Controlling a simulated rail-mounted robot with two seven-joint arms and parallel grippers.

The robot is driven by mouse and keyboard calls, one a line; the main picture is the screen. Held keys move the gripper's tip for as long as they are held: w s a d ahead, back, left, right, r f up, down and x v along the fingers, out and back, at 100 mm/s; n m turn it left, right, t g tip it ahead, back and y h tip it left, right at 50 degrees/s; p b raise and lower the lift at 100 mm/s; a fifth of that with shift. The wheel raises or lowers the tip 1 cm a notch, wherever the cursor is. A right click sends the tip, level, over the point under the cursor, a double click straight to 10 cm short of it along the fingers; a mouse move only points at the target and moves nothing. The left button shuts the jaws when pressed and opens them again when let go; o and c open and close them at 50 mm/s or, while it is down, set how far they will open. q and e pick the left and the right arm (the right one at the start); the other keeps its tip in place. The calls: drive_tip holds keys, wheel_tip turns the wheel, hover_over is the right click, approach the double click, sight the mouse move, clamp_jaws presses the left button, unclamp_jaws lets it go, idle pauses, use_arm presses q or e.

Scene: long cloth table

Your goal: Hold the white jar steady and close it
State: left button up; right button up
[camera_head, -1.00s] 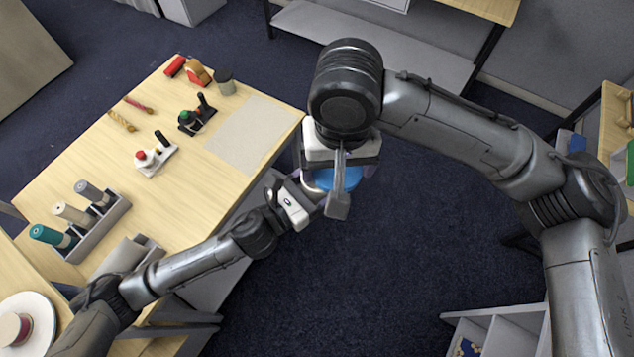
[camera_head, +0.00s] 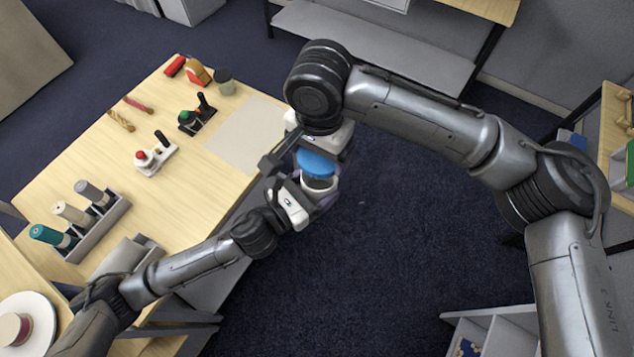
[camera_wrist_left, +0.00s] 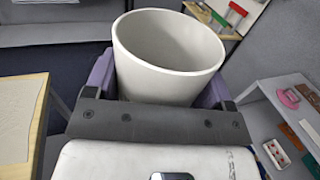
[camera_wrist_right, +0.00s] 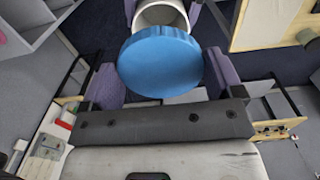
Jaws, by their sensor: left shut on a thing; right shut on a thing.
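The white jar (camera_head: 320,185) is off the table's edge, above the floor, and my left gripper (camera_head: 318,203) is shut on it. In the left wrist view the jar (camera_wrist_left: 165,84) stands between the purple fingers with its mouth open and empty. The round blue lid (camera_head: 316,163) is in my right gripper (camera_head: 312,150), which is shut on it. In the right wrist view the lid (camera_wrist_right: 160,62) hides part of the jar (camera_wrist_right: 160,14) behind it. The jar's rim shows beyond the lid, and the lid is not seated on it.
The wooden table (camera_head: 110,160) at the left bears a grey rack of cylinders (camera_head: 92,222), small stands (camera_head: 155,155) and a pale mat (camera_head: 245,135). A white plate (camera_head: 40,330) is at the lower left. The floor right of the jar is clear.

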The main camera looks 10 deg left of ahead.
drive_tip(key=shift+f, duration=2)
drive_tip(key=shift+f, duration=0.85)
drive_tip(key=shift+f, duration=0.5)
use_arm(q)
drive_tip(key=c, duration=0.5)
drive_tip(key=shift+o, duration=0.2)
use_arm(e)
drive_tip(key=m, duration=1.3)
drive_tip(key=shift+w+a+m, duration=0.15)
drive_tip(key=shift+w+m, duration=0.05)
drive_tip(key=shift+m, duration=0.2)
